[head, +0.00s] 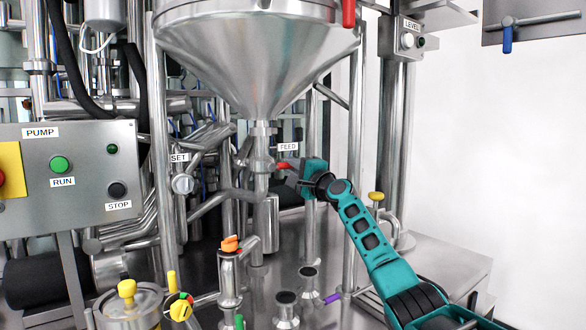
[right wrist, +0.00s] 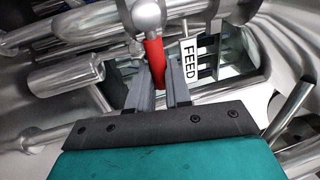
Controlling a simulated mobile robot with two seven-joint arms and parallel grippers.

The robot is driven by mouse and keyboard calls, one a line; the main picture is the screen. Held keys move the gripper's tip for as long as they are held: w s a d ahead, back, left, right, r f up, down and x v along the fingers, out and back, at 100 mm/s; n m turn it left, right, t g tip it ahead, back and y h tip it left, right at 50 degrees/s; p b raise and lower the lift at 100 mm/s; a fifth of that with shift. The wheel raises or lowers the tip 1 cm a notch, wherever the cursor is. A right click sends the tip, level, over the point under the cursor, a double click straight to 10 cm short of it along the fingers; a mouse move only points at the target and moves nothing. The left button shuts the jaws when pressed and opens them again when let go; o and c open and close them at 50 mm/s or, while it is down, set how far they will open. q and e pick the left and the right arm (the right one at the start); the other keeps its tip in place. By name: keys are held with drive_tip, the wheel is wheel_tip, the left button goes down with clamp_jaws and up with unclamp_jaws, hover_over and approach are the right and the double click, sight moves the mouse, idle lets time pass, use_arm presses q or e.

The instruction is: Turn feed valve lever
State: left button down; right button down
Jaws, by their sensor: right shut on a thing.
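The feed valve lever is a red handle (head: 285,165) on the pipe below the steel hopper cone (head: 262,50), close to the FEED label (head: 288,147). My right gripper (head: 294,172) is at the lever, reaching in from the right. In the right wrist view the red lever (right wrist: 154,60) runs down between the two grey fingers (right wrist: 161,85), and they are shut on it. The FEED label (right wrist: 189,61) shows just right of the fingers there. The lever's far end between the fingers is partly hidden. My left gripper is not in view.
A pump panel (head: 80,200) with RUN and STOP buttons stands at the left. An orange-handled valve (head: 230,245) and short flanged stubs (head: 286,310) stand low in front. A steel post (head: 357,140) rises just behind my right arm. White wall fills the right.

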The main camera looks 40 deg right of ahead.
drive_tip(key=c, duration=1.4)
unclamp_jaws()
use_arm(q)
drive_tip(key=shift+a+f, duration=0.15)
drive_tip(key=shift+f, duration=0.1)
use_arm(e)
drive_tip(key=o, duration=0.3)
drive_tip(key=shift+o, duration=0.2)
drive_tip(key=shift+s, duration=0.1)
use_arm(q)
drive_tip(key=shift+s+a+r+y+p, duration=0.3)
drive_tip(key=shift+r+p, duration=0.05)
drive_tip(key=shift+p, duration=0.4)
use_arm(e)
drive_tip(key=v, duration=1.2)
drive_tip(key=shift+s+f, duration=0.2)
drive_tip(key=shift+s, duration=0.15)
